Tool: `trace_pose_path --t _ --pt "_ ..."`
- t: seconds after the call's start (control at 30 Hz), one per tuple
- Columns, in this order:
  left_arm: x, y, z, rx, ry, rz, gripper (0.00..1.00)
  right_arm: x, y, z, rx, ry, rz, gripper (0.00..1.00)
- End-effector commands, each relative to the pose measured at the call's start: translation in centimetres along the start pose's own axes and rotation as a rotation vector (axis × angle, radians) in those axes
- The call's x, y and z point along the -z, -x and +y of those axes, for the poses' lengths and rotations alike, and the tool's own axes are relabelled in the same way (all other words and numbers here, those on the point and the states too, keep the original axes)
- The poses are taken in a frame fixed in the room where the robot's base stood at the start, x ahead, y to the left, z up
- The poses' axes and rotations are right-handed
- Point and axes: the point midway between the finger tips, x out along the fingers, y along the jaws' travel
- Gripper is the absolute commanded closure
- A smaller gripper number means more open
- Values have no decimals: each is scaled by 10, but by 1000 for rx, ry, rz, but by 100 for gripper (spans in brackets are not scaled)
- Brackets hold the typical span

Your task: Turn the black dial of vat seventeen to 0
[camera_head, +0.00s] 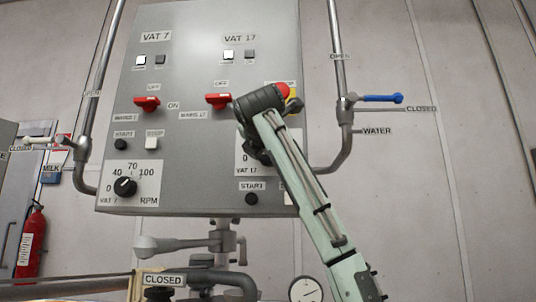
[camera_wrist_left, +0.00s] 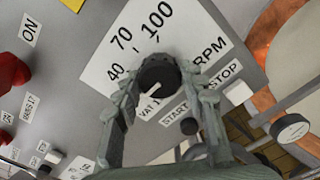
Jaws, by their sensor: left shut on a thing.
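The black dial of vat seventeen (camera_wrist_left: 158,72) sits on a white scale plate in the left wrist view. My left gripper (camera_wrist_left: 162,80) has a finger on each side of the dial and is shut on it. The dial's white mark points down-left, toward the VAT 17 label and past the 40. The numbers 40, 70 and 100 show; the 0 is hidden there. In the head view, my left arm and gripper (camera_head: 258,152) cover most of this dial, and a 0 shows at the scale plate's left (camera_head: 244,158). My right gripper is not in view.
The grey panel (camera_head: 185,60) also carries the vat seven dial (camera_head: 125,187), red switches (camera_head: 218,100) and several buttons. A red stop knob (camera_head: 283,90) is close to my arm. Pipes run on both sides, with a blue valve handle (camera_head: 382,98) at right.

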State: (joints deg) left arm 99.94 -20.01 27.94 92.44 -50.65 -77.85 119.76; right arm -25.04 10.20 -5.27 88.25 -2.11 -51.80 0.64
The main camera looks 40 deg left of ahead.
Motion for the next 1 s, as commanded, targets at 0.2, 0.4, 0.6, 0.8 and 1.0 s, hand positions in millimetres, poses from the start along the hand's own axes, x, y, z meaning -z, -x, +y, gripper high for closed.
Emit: trace_pose_path --t 0.2,0.4,0.6,0.8,1.0 --pt "4 -1 -3 8 44 9 89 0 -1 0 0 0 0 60" --pt "4 -1 -3 7 53 10 89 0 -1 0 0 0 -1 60" --pt "4 -1 -3 7 53 10 89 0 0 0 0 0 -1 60" --pt "3 -1 -2 5 52 7 40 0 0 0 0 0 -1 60" --pt "2 0 -1 3 51 4 39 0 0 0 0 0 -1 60"
